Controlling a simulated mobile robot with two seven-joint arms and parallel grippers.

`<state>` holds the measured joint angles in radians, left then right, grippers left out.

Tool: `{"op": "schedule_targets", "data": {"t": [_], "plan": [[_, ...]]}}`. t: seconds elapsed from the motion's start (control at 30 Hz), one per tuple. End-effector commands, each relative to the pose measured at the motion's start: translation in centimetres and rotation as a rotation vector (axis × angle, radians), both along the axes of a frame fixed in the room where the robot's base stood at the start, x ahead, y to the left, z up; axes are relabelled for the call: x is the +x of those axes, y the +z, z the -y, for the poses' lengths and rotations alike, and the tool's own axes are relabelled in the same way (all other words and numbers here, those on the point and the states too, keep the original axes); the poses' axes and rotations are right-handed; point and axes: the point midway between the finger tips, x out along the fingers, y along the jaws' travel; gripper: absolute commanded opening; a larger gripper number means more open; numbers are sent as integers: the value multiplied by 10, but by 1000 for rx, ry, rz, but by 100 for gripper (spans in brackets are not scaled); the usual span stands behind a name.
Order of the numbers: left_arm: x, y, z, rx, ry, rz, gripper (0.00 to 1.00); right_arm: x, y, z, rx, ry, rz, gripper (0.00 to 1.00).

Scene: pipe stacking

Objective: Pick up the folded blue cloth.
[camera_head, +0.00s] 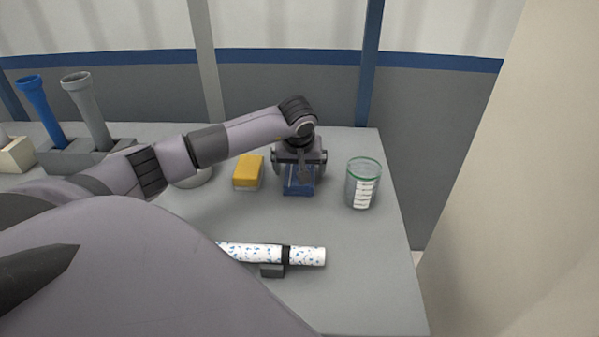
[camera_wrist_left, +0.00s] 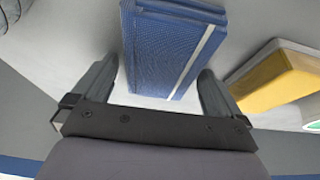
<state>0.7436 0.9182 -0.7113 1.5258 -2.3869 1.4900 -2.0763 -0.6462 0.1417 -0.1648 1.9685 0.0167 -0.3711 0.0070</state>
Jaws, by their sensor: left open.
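The folded blue cloth (camera_head: 299,181) lies on the grey table, partly hidden under my left gripper in the head view. It has a white stripe and shows large in the left wrist view (camera_wrist_left: 170,48). My left gripper (camera_head: 299,174) is over the cloth. In the left wrist view its open fingers (camera_wrist_left: 156,85) stand one on each side of the cloth's near end, with gaps between fingers and cloth. The right gripper is not in view.
A yellow sponge (camera_head: 248,172) lies just left of the cloth and also shows in the wrist view (camera_wrist_left: 280,80). A clear glass (camera_head: 362,184) stands to the right, near the table's edge. A patterned roll (camera_head: 305,256) lies in front. Blue and grey pipes (camera_head: 90,110) stand at the back left.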

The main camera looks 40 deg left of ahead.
Motion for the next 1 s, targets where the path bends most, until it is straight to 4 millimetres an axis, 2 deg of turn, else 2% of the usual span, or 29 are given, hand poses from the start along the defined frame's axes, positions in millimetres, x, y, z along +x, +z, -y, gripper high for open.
{"op": "schedule_targets", "data": {"t": [0.33,0.4,0.5,0.87,1.0], "plan": [[0,-1,0,-1,1,1,100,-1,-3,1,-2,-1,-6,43],[0,-1,0,-1,1,1,77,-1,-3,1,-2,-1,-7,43],[0,-1,0,-1,1,1,48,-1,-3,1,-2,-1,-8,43],[0,0,0,-1,0,0,48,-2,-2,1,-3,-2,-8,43],[1,14,0,-1,-1,5,48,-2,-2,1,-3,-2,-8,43]]}}
